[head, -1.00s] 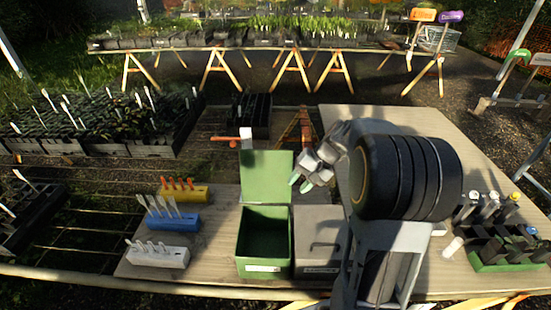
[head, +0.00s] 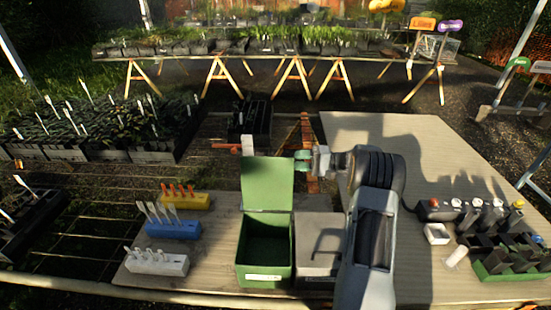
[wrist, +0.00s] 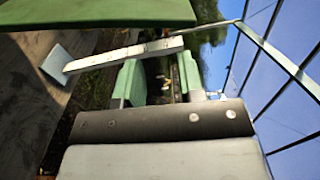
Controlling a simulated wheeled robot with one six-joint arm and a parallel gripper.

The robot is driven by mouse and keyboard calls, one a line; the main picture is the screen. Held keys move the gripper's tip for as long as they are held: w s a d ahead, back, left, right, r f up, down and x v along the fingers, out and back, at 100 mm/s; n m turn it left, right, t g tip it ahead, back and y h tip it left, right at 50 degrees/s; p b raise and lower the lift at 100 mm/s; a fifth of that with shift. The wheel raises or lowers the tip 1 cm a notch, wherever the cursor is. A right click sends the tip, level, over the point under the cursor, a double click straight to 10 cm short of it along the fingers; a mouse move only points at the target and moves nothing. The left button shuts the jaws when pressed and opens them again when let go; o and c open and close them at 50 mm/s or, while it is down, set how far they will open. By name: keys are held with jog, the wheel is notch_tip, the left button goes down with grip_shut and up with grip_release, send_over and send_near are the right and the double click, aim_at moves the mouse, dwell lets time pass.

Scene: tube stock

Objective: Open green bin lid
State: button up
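The green bin (head: 264,274) stands on the bench with its mouth open upward. Its green lid (head: 267,184) stands upright at the bin's back edge, swung fully clear of the mouth. In the wrist view a green panel, apparently the lid (wrist: 95,13), crosses the top left. My gripper (head: 302,160) is just right of the lid's upper right edge, seemingly apart from it. In the wrist view my gripper (wrist: 158,80) shows its two green fingers spread with a gap between them and nothing held.
A grey bin with a handle (head: 318,245) stands right beside the green bin. Yellow (head: 187,201), blue (head: 172,229) and white (head: 158,262) holders stand to the left. A green-based rack (head: 508,262) is at the right. The right bench's middle is largely clear.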

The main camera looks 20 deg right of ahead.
aim_at(268, 181)
jog(key=p+x, duration=0.2)
jog(key=x, duration=0.6)
jog(key=shift+w+a+f, duration=0.1)
jog(key=shift+a, duration=0.3)
jog(key=shift+c, duration=0.2)
grip_shut()
jog(key=shift+f, duration=0.1)
